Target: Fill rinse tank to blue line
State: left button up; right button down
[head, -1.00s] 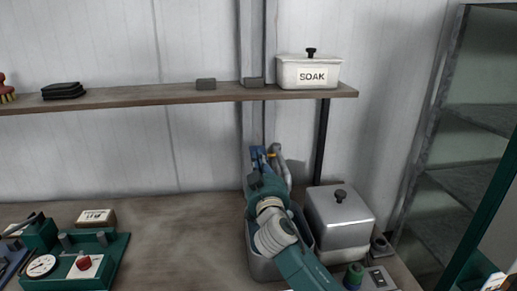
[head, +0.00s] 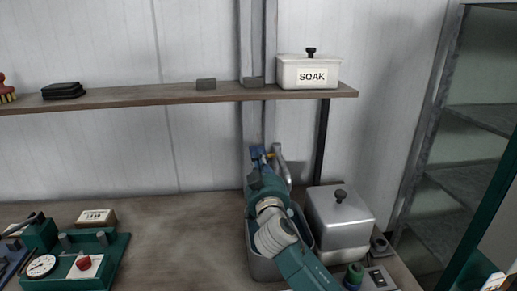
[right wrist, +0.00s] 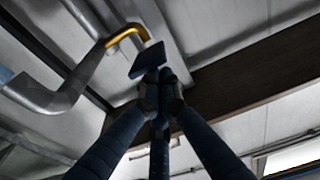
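The rinse tank appears to be the grey open tank (head: 262,268) on the bench; my right arm covers much of it. No blue line or water level can be made out. A grey tap spout (head: 282,163) rises behind it against the wall, with a blue lever beside it. In the right wrist view are the pipe (right wrist: 62,95), a yellow ring (right wrist: 127,34) and the blue lever (right wrist: 147,60). My right gripper (right wrist: 160,82) has its fingertips together right at the lever's near end; whether they pinch it or only touch it is unclear. My left gripper is not in view.
A lidded metal box (head: 340,222) stands right of the tank. A white SOAK box (head: 308,73) sits on the shelf (head: 150,97) above. A green fixture with a gauge (head: 88,262) is at the left. The bench middle is clear.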

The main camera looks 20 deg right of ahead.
dwell(0.7)
notch_tip(320, 180, up, 10)
dwell(0.4)
dwell(0.5)
